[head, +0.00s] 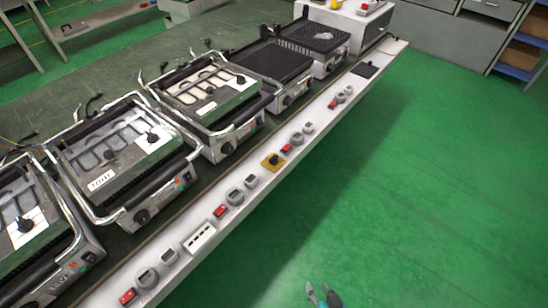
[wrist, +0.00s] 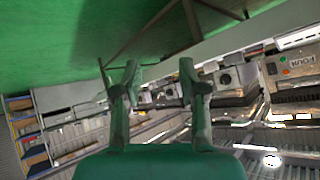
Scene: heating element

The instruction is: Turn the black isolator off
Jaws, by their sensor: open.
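A light grey rail (head: 240,211) runs along the front of the bench and carries a row of switches and sockets. One yellow plate with a small black knob (head: 272,161) sits mid-rail, and a flat black piece (head: 364,69) lies near the far end. I cannot tell for certain which of these is the black isolator, nor read its position. My gripper (head: 325,296) shows at the bottom of the head view, over the green floor and apart from the rail. In the wrist view my gripper (wrist: 159,82) is open, with nothing between its fingers.
Several contact grills (head: 120,150) with raised bar handles stand on the bench behind the rail. Red switches (head: 220,211) and round grey sockets (head: 235,197) sit along the rail. The green floor (head: 420,200) to the right is clear. Shelving (head: 520,55) stands at the back right.

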